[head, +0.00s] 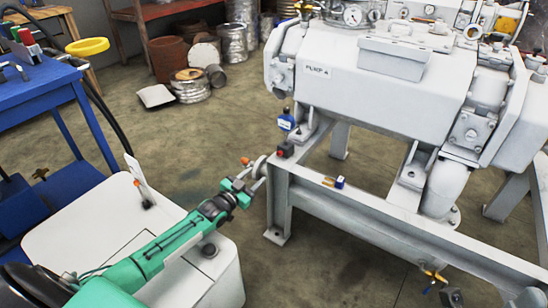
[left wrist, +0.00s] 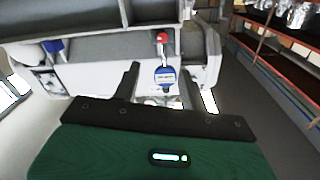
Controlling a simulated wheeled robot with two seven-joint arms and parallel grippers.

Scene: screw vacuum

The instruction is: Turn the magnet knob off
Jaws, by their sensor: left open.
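A dark block with a red knob (head: 285,150) sits on the corner of the grey frame under the pump. A blue-labelled part (head: 286,122) is just behind it. In the left wrist view, a red knob (left wrist: 162,37) and a round blue-labelled part (left wrist: 165,76) show ahead, between the finger directions. I cannot tell for sure which is the magnet knob, or its setting. My left gripper (head: 262,171) is by the frame's left corner, below and left of the red knob. In the left wrist view its two fingers (left wrist: 160,88) are apart, with nothing seen held. My right gripper is not visible.
The large grey pump (head: 370,80) stands on its metal frame (head: 400,225). A small blue-and-yellow part (head: 334,182) lies on the frame beam. A blue tool cart (head: 40,95) is at the left. Cans and drums (head: 190,85) stand behind on the floor.

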